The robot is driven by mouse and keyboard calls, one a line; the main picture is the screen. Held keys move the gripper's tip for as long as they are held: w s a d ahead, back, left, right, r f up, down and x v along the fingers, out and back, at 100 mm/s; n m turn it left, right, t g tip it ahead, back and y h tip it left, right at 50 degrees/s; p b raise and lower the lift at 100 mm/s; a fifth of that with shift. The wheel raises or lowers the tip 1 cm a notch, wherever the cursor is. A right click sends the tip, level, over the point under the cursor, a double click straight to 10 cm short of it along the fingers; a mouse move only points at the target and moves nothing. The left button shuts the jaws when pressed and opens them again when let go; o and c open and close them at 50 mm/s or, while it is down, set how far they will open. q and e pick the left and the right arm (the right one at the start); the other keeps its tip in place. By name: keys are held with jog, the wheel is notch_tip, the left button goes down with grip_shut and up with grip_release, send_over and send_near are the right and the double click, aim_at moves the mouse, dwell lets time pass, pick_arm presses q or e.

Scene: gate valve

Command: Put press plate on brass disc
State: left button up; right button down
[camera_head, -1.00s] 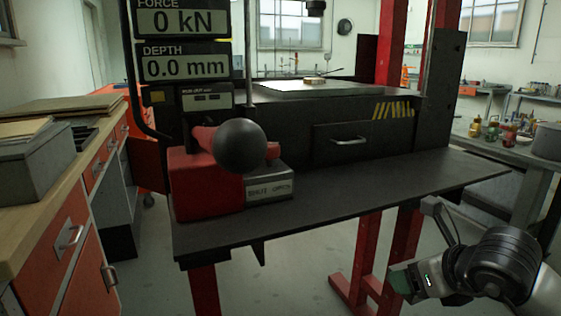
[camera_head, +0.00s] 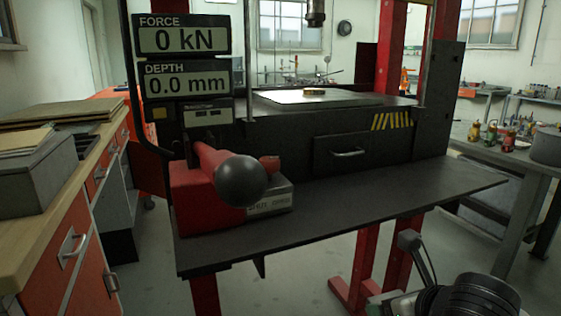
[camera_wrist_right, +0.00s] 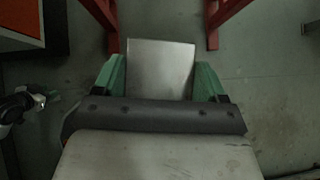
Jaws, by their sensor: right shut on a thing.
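The press plate (camera_wrist_right: 161,68) is a flat, square, grey metal plate. In the right wrist view my right gripper (camera_wrist_right: 160,80) is shut on it, with a green finger at each side edge. In the head view this arm is at the bottom right; the gripper is mostly cut off and the plate is not seen. The brass disc (camera_head: 315,91) is small and round and lies on the light plate on the press bed, well above and away from the gripper. The press ram (camera_head: 316,14) hangs above the disc with a gap.
A dark shelf (camera_head: 400,195) juts out in front of the press, bearing a red lever box (camera_head: 203,200) with a black ball knob (camera_head: 241,180). Red posts stand behind. A drawer bench (camera_head: 75,200) is at left, a worktable (camera_head: 535,165) at right. The displays read 0 kN and 0.0 mm.

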jog(key=shift+m+h, duration=0.3)
jog(key=shift+m, duration=0.1)
jog(key=r+p, duration=0.1)
jog(key=r, duration=0.1)
jog(key=w+r+p, duration=0.1)
jog(key=r+p, duration=0.1)
jog(key=w+r+p, duration=0.1)
jog(key=r+p, duration=0.1)
jog(key=shift+r, duration=0.2)
pick_arm(q)
jog(key=s+f+g+p, duration=0.1)
jog(key=s+f+p, duration=0.3)
jog(key=s+f, duration=0.3)
pick_arm(e)
notch_tip(320, 180, up, 4)
jog(key=w, duration=0.2)
notch_tip(320, 180, up, 9)
jog(key=m+h+p, duration=0.2)
jog(key=p, duration=0.5)
send_over(389, 294)
jog(key=w, duration=0.3)
pick_arm(q)
jog(key=s+a+f, duration=0.3)
jog(key=s, duration=0.9)
jog(key=shift+a+g+p, duration=0.15)
jog(key=shift+g+p, duration=0.15)
jog(key=shift+g, duration=0.1)
pick_arm(e)
jog(key=shift+w+d, duration=0.2)
